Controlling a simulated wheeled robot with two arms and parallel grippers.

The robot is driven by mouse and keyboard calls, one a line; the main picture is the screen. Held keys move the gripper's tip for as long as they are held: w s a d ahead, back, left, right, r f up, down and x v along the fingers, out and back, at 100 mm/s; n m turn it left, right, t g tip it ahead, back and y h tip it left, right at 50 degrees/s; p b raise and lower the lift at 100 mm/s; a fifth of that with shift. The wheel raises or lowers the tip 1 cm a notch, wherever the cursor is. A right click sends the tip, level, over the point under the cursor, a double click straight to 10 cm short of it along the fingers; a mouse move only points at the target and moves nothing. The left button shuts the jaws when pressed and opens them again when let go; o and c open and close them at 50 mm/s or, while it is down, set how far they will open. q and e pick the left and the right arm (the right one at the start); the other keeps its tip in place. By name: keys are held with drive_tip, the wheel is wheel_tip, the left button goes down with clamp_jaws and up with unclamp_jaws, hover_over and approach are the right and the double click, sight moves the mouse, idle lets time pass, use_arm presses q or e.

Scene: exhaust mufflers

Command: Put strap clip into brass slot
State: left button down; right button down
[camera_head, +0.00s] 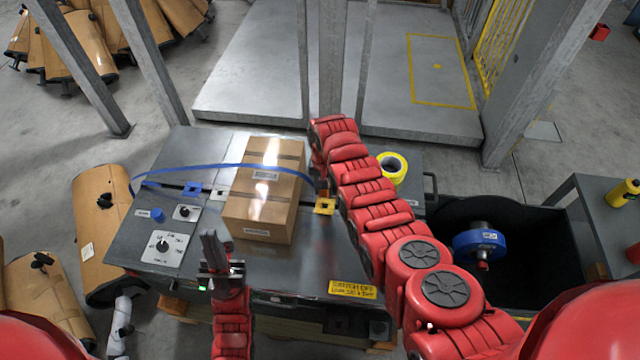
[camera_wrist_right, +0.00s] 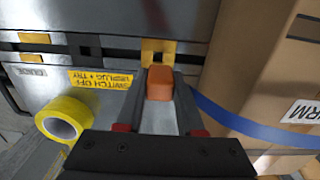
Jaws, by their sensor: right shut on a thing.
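The orange strap clip (camera_wrist_right: 160,82) is between the fingers of my right gripper (camera_wrist_right: 160,92) in the right wrist view. The yellow brass slot (camera_wrist_right: 149,47) lies directly beyond the clip's tip; I cannot tell whether they touch. In the head view the brass slot (camera_head: 325,207) sits on the machine's top, right of the carton, and my right arm hides most of that gripper. The blue strap (camera_head: 215,167) arches over the carton from the left; it also shows in the wrist view (camera_wrist_right: 238,122). My left gripper (camera_head: 212,246) is shut and empty, above the machine's front edge.
The cardboard carton (camera_head: 265,190) stands on the grey machine (camera_head: 200,260), close left of the slot. A yellow tape roll (camera_head: 392,167) lies right of my right arm. A control panel (camera_head: 163,247) is at left. A black bin (camera_head: 535,270) stands at right.

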drive_tip(key=shift+d+f, duration=0.2)
drive_tip(key=shift+f, duration=0.1)
drive_tip(key=shift+f, duration=0.1)
drive_tip(key=shift+f+b, duration=2.2)
drive_tip(key=shift+f, duration=0.15)
drive_tip(key=shift+f+b, duration=0.4)
drive_tip(key=shift+b, duration=0.1)
idle(0.7)
drive_tip(key=shift+c, duration=2.2)
unclamp_jaws()
